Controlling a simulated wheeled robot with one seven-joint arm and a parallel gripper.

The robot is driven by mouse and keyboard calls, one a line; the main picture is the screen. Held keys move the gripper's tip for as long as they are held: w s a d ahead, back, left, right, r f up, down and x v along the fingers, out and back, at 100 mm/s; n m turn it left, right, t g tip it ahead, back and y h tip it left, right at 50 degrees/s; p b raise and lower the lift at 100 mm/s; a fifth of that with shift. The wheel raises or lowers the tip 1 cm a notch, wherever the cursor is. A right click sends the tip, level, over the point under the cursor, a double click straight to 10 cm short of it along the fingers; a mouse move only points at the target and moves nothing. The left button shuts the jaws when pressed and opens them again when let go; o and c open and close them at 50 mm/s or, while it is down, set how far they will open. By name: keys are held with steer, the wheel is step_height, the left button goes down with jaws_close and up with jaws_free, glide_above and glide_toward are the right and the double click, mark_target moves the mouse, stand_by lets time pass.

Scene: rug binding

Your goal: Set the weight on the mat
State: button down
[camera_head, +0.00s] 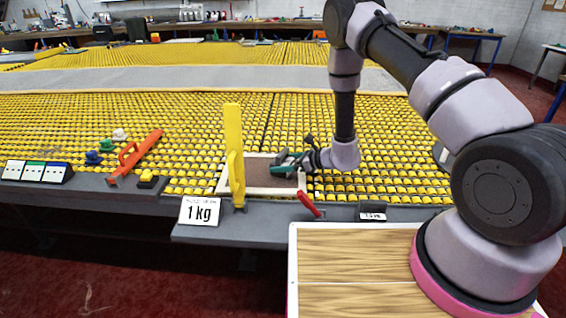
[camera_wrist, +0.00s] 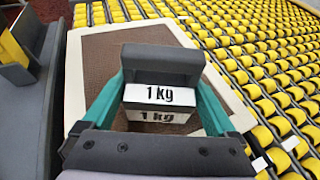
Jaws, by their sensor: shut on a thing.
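The weight (camera_wrist: 160,93) is a dark grey block with white faces marked "1 kg". My gripper (camera_wrist: 163,105), with teal fingers, is shut on it, one finger on each side. The mat (camera_wrist: 92,62) is brown with a pale border and lies under and around the weight in the wrist view. In the head view the mat (camera_head: 242,172) lies on the yellow roller table, and my gripper (camera_head: 290,166) is low over its right part. There the weight is mostly hidden by the fingers. I cannot tell whether it touches the mat.
A red handle (camera_head: 309,204) sticks up at the table's front edge. An orange tool (camera_head: 136,158) and small coloured pieces lie to the left.

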jaws_free()
steer(key=shift+d+r, duration=0.15)
steer(key=v, duration=1.2)
steer(key=s+r+n+g, duration=0.2)
steer(key=s+r+n, duration=0.1)
steer(key=r, duration=0.6)
steer(key=s+r+n+g, duration=0.2)
steer(key=r+n, duration=0.2)
steer(key=r, duration=0.4)
steer(key=s+r+n+g, duration=0.1)
steer(key=s+r+n, duration=0.2)
steer(key=r, duration=0.6)
steer(key=s+d+r+n+t+h, duration=0.6)
steer(key=s+d+r+n+h, duration=0.2)
steer(key=s+d+r, duration=0.6)
step_height(320, 180, up, 3)
steer(key=d+h, duration=0.2)
steer(key=shift+s+d+f+n+t, duration=0.2)
steer(key=shift+d+n+t, duration=0.1)
steer(key=shift+n, duration=0.1)
